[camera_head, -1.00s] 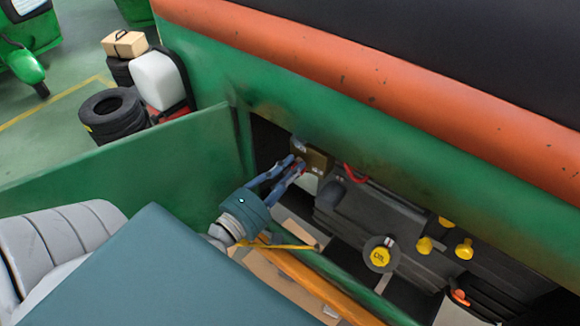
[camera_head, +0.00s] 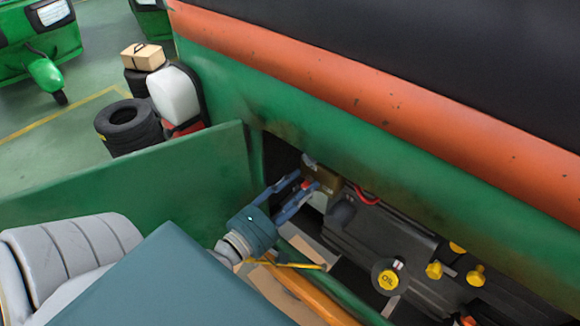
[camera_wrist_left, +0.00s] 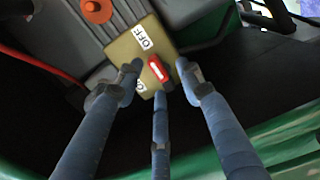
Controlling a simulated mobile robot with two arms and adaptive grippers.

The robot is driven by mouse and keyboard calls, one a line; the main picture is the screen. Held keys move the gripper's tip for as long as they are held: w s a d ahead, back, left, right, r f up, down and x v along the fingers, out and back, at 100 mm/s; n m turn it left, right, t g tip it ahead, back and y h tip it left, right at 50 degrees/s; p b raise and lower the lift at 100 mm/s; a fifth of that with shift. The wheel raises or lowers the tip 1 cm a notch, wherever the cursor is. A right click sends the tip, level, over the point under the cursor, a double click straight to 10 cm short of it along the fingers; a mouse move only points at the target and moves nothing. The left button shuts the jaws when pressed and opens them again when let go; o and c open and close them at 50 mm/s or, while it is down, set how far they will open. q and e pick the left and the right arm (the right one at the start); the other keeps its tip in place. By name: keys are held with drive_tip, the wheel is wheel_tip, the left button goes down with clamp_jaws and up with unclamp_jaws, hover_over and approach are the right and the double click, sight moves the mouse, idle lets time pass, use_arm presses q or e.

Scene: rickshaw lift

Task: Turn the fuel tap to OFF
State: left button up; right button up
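The fuel tap is a small red lever (camera_wrist_left: 158,69) on a brass-coloured plate (camera_wrist_left: 128,48) with a white OFF label (camera_wrist_left: 143,37) and a second, partly hidden label at the other end. In the head view the plate (camera_head: 325,178) sits inside the dark engine opening. My left gripper (camera_head: 306,184) reaches into this opening from the left. In the left wrist view its blue fingers (camera_wrist_left: 157,72) are spread apart around the red lever, with a gap visible on both sides. I cannot tell whether one fingertip touches it. My right gripper is not in view.
A green side panel (camera_head: 130,180) stands left of the opening, with a green and orange body edge above. The engine with its yellow OIL cap (camera_head: 388,279) lies to the right. A red cable (camera_head: 366,197) runs near the plate. Stacked tyres (camera_head: 128,127) stand at the back left.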

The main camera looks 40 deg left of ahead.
use_arm(q)
drive_tip(key=s, duration=1.1)
drive_tip(key=shift+s+a, duration=0.3)
drive_tip(key=shift+a, duration=0.15)
